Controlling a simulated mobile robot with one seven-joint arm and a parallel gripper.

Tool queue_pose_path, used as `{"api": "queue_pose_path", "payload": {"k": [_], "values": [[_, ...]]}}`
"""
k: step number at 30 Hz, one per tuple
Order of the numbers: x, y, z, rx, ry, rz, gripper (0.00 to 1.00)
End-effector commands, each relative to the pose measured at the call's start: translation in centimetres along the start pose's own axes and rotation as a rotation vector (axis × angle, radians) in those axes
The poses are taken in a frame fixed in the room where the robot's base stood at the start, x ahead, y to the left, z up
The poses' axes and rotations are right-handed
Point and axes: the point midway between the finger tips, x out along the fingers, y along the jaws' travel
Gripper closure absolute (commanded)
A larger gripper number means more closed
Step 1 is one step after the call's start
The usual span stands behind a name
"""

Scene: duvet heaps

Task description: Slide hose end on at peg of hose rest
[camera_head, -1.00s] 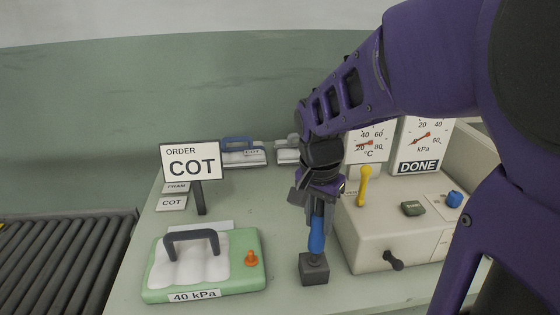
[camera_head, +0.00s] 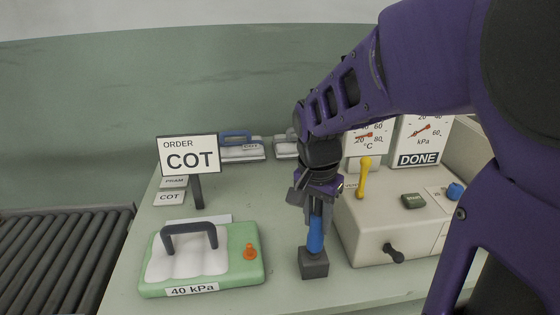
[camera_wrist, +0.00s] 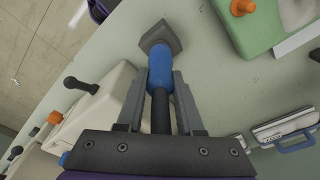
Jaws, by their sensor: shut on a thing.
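The blue hose end (camera_head: 315,236) is upright between the fingers of my gripper (camera_head: 316,212). Its lower end meets the top of the dark grey block of the hose rest (camera_head: 314,264). The peg is hidden, so I cannot tell how far the hose end sits over it. In the wrist view, my gripper (camera_wrist: 160,82) is shut on the blue hose end (camera_wrist: 160,62), with the black hose (camera_wrist: 160,112) running back between the fingers. The hose rest (camera_wrist: 161,37) is straight ahead of the fingertips there.
A beige machine (camera_head: 385,232) with a yellow lever (camera_head: 364,178) and black knob stands close right. Left are a green board (camera_head: 240,273) with a white pad and grey handle (camera_head: 189,235), an orange plug (camera_head: 250,251) and the COT sign (camera_head: 189,154). A roller conveyor (camera_head: 55,255) lies far left.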

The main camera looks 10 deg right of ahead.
Motion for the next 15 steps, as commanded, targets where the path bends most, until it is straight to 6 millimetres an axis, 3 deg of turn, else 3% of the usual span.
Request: {"api": "queue_pose_path", "payload": {"k": [15], "values": [[1.3,0.0,0.1,0.0,0.0,0.0,1.0]]}}
